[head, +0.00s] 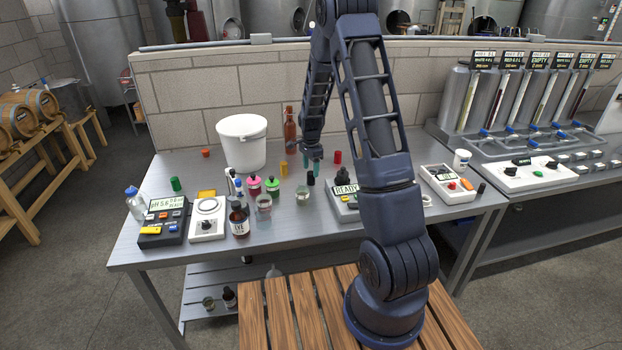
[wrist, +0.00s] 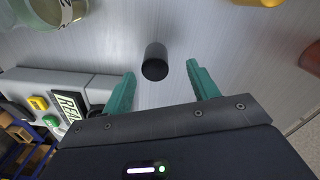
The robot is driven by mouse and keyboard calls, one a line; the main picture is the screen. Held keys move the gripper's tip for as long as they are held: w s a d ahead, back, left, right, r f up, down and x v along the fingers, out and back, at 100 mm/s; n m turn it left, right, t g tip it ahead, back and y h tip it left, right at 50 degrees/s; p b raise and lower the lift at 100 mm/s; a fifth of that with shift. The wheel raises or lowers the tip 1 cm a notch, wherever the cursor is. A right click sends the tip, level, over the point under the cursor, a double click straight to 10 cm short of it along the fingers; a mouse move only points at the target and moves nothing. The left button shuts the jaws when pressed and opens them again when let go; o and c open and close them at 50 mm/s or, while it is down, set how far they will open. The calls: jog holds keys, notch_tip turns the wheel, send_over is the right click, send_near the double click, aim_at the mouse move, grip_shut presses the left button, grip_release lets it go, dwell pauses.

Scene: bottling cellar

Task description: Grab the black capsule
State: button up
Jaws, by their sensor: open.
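The black capsule (wrist: 155,60) stands on the metal table in the wrist view, a short way beyond my fingertips and roughly centred between them. In the head view the small black capsule (head: 310,178) stands just below my gripper (head: 313,160). My gripper, with teal fingers, also shows in the wrist view (wrist: 161,76); it is open and empty, one finger on each side of the line to the capsule. No contact with the capsule shows.
A device reading READY (head: 345,190) stands close to the right. A glass beaker (head: 302,196) is close to the capsule. A yellow capsule (head: 283,168), a red capsule (head: 337,157) and a brown bottle (head: 290,130) stand around it. A white bucket (head: 241,143) stands at the left.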

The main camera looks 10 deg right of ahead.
aim_at(311, 173)
jog(key=f, duration=0.4)
jog(key=shift+s+f, duration=0.3)
jog(key=shift+f, duration=0.1)
jog(key=c, duration=0.7)
